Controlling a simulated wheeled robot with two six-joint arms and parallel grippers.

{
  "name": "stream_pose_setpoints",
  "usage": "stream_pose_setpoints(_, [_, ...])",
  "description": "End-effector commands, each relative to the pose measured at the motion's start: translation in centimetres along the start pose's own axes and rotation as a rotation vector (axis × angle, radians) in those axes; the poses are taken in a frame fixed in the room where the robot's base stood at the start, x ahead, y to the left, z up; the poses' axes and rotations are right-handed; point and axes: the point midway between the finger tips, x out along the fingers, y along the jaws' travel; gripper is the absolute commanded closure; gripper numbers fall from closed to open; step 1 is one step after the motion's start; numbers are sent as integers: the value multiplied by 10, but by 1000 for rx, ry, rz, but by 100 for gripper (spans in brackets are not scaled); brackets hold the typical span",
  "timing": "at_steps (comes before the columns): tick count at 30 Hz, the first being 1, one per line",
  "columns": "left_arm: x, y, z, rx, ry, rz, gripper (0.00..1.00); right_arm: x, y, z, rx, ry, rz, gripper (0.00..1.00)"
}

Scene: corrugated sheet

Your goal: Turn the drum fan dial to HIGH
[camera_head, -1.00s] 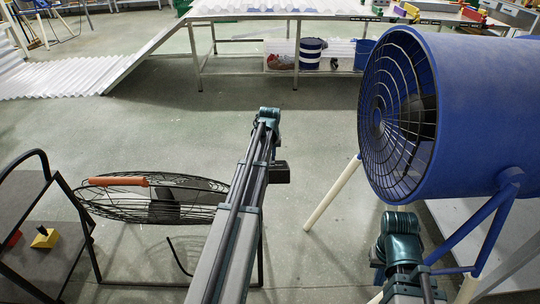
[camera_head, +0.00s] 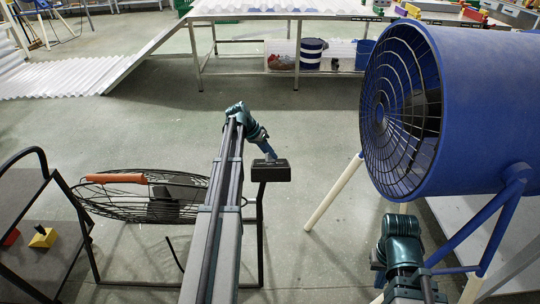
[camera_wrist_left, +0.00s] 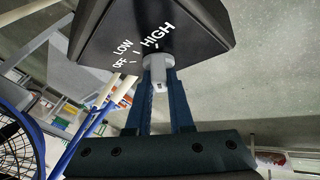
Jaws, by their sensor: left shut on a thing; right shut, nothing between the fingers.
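The black control box (camera_head: 271,172) stands on a thin black post left of the blue drum fan (camera_head: 470,110). In the left wrist view the box (camera_wrist_left: 190,20) shows the white words OFF, LOW and HIGH, with short tick marks. Below them is a small grey dial (camera_wrist_left: 158,65). My left gripper (camera_wrist_left: 158,78) is shut on the dial, one blue finger on each side. It also shows in the head view (camera_head: 267,150), just above the box. I cannot tell which mark the dial points at. My right arm is near the drum fan's stand; its gripper fingers are not visible.
A low wire-cage fan (camera_head: 150,195) with an orange handle is left of my left arm. A dark cart (camera_head: 30,225) is at the far left. A metal table (camera_head: 250,50) stands behind. The floor between box and table is clear.

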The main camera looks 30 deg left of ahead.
Motion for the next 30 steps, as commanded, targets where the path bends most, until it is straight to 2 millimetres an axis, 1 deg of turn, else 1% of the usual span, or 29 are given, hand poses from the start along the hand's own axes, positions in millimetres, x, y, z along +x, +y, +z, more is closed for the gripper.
stream_pose_setpoints(8, [0,0,2,32,-5,31,100,2,0,0,0,0,0,100])
stream_pose_setpoints(19, [0,1,2,34,-6,33,100,2,0,0,0,0,0,100])
stream_pose_setpoints(20, [0,1,2,34,-6,33,78,2,0,0,0,0,0,100])
stream_pose_setpoints(24, [0,1,1,33,-4,32,53,2,0,0,0,0,0,100])
stream_pose_setpoints(25, [0,1,1,33,-4,32,50,2,0,0,0,0,0,100])
stream_pose_setpoints(30, [0,0,0,33,-3,32,50,2,0,0,0,0,0,100])
